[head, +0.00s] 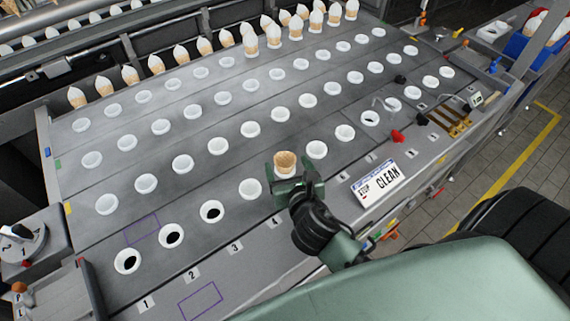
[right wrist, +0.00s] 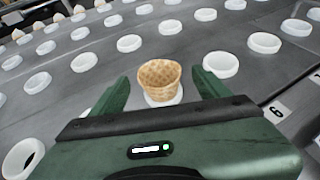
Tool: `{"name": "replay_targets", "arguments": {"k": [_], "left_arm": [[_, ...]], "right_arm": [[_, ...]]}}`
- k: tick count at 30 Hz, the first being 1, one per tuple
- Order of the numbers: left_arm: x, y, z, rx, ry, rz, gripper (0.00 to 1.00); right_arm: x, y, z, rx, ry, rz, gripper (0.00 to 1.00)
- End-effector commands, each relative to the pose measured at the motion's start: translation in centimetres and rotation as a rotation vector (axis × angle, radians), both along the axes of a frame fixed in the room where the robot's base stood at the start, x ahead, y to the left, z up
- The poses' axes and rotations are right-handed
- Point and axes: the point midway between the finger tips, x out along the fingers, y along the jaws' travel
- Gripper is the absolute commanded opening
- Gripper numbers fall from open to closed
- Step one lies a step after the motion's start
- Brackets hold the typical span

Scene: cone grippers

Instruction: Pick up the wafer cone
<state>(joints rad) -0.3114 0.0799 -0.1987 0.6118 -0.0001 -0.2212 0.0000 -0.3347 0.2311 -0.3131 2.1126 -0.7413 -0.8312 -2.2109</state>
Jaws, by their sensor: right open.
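The wafer cone (head: 285,160) is tan and empty, and sits upright in a white ring holder in the front row of the grey conveyor plate. In the right wrist view the cone (right wrist: 160,78) stands between the two green fingers, with clear gaps on both sides. My right gripper (head: 290,178) is open around the cone's near side and hides the holder's lower part in the head view. In the right wrist view the right gripper (right wrist: 160,92) shows its fingers apart. My left gripper is not in view.
Empty white holders (head: 250,188) flank the cone closely on both sides. Filled cones (head: 250,42) stand in the back row. A CLEAN sign (head: 377,187), a red knob (head: 397,136) and a brass piece (head: 450,121) lie to the right.

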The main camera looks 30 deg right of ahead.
Motion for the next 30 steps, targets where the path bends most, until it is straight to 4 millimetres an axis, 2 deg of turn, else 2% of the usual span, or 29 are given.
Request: {"name": "replay_targets", "arguments": {"k": [3,6,13,14,18,30], "left_arm": [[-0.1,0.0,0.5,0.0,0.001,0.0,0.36],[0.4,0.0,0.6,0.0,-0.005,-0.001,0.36],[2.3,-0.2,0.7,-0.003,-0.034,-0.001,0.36],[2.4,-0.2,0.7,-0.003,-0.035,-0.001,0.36],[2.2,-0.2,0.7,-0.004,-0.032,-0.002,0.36],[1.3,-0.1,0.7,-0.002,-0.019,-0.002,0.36]], "right_arm": [[1.6,-0.5,-0.5,-0.001,-0.001,-0.001,0.76],[2.4,-0.7,-0.9,0.001,-0.001,0.0,0.76],[2.5,-0.7,-1.1,0.001,0.0,0.001,0.76],[2.5,-0.7,-1.1,0.001,0.0,0.001,0.73],[2.5,-0.7,-1.1,0.0,0.0,0.001,0.37],[2.5,-0.7,-0.8,0.0,-0.001,0.001,0.37]]}}
